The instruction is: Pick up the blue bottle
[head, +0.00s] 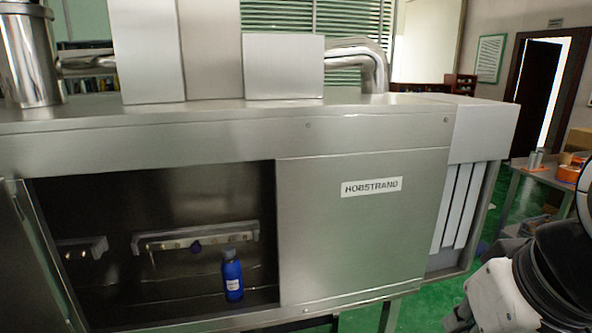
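The blue bottle (232,277) stands upright inside the open bay of the steel machine, near the bay's right side. Part of my arm shows at the right edge of the head view, well to the right of the bottle and outside the machine. The fingertips of my gripper do not show, so its opening cannot be seen.
The steel machine (365,235) has a closed panel right of the bay. A metal rail (195,238) runs behind the bottle. An open door (30,255) borders the bay's left side. A table (545,177) with items stands at the right.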

